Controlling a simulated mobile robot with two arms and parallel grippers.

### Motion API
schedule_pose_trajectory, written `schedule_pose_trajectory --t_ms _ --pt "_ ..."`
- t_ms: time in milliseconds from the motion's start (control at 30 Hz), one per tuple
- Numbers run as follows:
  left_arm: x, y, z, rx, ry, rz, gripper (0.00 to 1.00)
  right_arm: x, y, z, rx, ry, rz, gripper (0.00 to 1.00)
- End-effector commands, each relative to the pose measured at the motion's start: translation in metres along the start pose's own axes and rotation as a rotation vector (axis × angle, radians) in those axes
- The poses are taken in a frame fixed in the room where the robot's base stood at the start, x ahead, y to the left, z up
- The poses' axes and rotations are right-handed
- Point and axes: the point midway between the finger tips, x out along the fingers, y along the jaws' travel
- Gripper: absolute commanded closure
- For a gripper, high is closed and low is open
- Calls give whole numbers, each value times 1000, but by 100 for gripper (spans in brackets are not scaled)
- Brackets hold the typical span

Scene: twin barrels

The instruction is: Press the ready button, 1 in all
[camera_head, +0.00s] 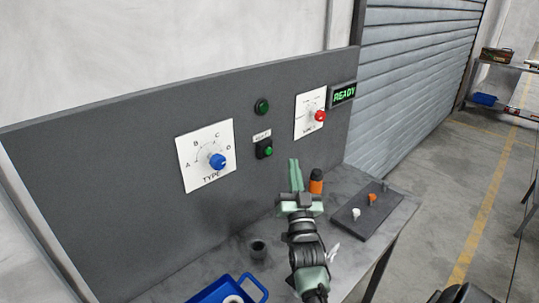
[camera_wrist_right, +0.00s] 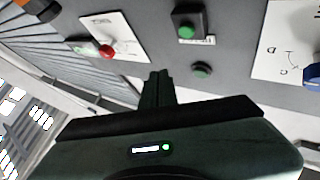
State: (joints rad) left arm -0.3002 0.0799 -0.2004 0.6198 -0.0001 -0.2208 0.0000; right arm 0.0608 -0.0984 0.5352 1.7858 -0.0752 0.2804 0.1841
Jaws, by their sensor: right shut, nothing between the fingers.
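The ready button (camera_head: 268,151) is a green cap on a small black box, mounted on the grey upright panel (camera_head: 110,160) under a small label. In the right wrist view the button (camera_wrist_right: 187,31) shows upside down near the top. A round green lamp (camera_head: 262,106) sits above it, and it also shows in the wrist view (camera_wrist_right: 202,70). My right gripper (camera_head: 296,162) is shut and empty, its green fingers pointing up. In the head view its tips appear right of and slightly below the button, apart from it. My left gripper is not in view.
The panel also carries a blue TYPE knob (camera_head: 217,161), a red knob (camera_head: 320,116) and a lit READY sign (camera_head: 343,94). On the bench are an orange-and-black bottle (camera_head: 316,186), a dark cup (camera_head: 258,248), a blue tray (camera_head: 207,295) and a dark board (camera_head: 350,218) with pegs.

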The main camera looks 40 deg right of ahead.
Motion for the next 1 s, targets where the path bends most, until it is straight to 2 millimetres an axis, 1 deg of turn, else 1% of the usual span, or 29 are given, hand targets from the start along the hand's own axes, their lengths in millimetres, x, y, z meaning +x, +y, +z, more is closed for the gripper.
schedule_pose_trajectory --t_ms 33,100,400,600,1000 --pt "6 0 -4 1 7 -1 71 5 -4 6 2 3 0 100" --pt "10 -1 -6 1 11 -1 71 12 -9 12 2 3 0 100" --pt "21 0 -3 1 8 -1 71 34 -25 26 1 1 0 100" --pt "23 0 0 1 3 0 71 39 -29 29 0 0 -1 100" --pt "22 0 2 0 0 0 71 39 -29 28 0 0 0 100"
